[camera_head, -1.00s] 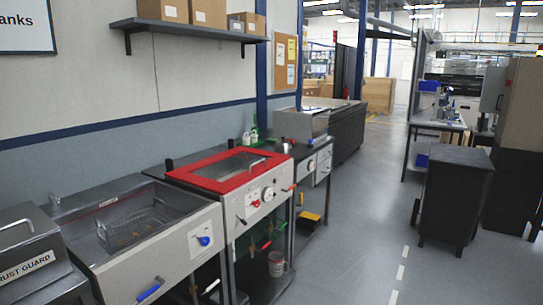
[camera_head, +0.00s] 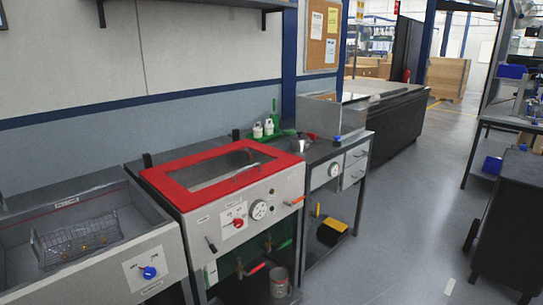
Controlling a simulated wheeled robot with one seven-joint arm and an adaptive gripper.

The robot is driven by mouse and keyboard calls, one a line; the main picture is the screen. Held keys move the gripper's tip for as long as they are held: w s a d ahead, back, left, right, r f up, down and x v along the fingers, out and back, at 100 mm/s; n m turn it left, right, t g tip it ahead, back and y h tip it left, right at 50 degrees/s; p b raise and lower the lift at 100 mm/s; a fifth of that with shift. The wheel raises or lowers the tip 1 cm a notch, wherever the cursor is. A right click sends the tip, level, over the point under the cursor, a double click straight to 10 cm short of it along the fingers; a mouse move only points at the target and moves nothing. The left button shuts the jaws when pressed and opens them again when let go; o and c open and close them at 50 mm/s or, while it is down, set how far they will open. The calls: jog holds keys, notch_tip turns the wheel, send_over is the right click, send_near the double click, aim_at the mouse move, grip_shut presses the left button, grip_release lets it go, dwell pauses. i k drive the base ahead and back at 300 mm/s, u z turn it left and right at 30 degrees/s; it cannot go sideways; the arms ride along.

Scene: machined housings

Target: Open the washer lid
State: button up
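A machine with a red-framed lid (camera_head: 180,180) stands in the middle of the row along the wall. The lid lies flat and shut on top, with a window (camera_head: 222,166) in its middle and a pale bar handle (camera_head: 244,171) near the front edge. The machine's grey front panel (camera_head: 250,207) carries a dial, a red knob and a lever. I cannot read its label, so I cannot tell for certain that it is the washer. My gripper is not in view.
An open basin (camera_head: 150,215) with a wire basket (camera_head: 80,240) is at left. Dark cabinets (camera_head: 515,215) stand at far right. The floor (camera_head: 400,235) between is clear.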

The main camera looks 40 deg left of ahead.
aim_at(185, 201)
jog(key=i, duration=1.55)
jog(key=u, duration=3.75)
jog(key=k, duration=0.3)
jog(key=z, duration=0.15)
